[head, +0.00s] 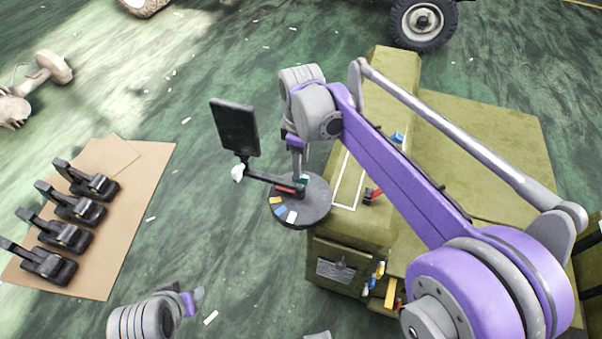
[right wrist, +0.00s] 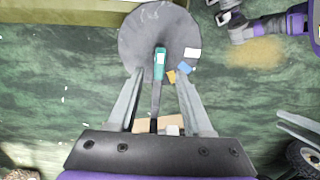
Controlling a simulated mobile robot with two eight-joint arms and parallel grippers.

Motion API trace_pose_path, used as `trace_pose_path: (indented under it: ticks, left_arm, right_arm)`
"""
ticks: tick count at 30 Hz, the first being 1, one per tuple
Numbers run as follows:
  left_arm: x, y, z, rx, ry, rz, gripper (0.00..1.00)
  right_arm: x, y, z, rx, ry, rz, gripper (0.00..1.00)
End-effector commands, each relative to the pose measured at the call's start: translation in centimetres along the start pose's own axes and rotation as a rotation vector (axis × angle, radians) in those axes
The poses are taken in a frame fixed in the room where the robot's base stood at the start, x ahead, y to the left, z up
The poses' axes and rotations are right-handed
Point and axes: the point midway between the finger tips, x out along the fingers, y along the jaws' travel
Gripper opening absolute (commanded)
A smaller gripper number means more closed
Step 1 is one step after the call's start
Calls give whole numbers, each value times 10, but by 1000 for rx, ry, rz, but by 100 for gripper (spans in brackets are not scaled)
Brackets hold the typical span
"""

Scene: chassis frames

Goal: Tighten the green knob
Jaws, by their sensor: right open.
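The green knob (right wrist: 160,63), a small green piece with a white mark, shows over a round grey disc (right wrist: 135,45) in the right wrist view. In the head view only a sliver of green (head: 304,180) shows on the disc (head: 318,207). My right gripper (right wrist: 160,76) is open, pointing at the disc, with one finger on each side of the knob and its dark bar; contact cannot be told. In the head view it (head: 298,168) is over the disc, partly hidden by my arm. My left gripper (head: 193,299) is low at the left, apart from the disc; its jaws are unclear.
A black panel (head: 235,127) on a dark arm stands left of the disc. White, blue and yellow tabs (head: 281,211) lie on the disc. An olive chassis (head: 345,230) is at right, under my right arm. Several black clamps (head: 66,235) lie on cardboard (head: 130,190).

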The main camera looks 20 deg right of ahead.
Motion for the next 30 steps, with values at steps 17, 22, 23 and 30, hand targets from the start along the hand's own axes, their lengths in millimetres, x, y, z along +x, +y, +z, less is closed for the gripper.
trace_pose_path:
  ticks: [17, 22, 23, 30]
  left_arm:
    - [3, 0, 2, 0, -1, 0, 50]
    - [3, 0, 2, 0, -1, 0, 50]
    - [3, 0, 2, 0, -1, 0, 50]
    - [3, 0, 2, 0, -1, 0, 50]
  right_arm:
    - [44, 0, 0, 1, 1, 1, 50]
    - [44, 0, 0, 1, 1, 1, 34]
    - [44, 0, 0, 1, 1, 1, 28]
    - [44, 0, 0, 1, 1, 1, 0]
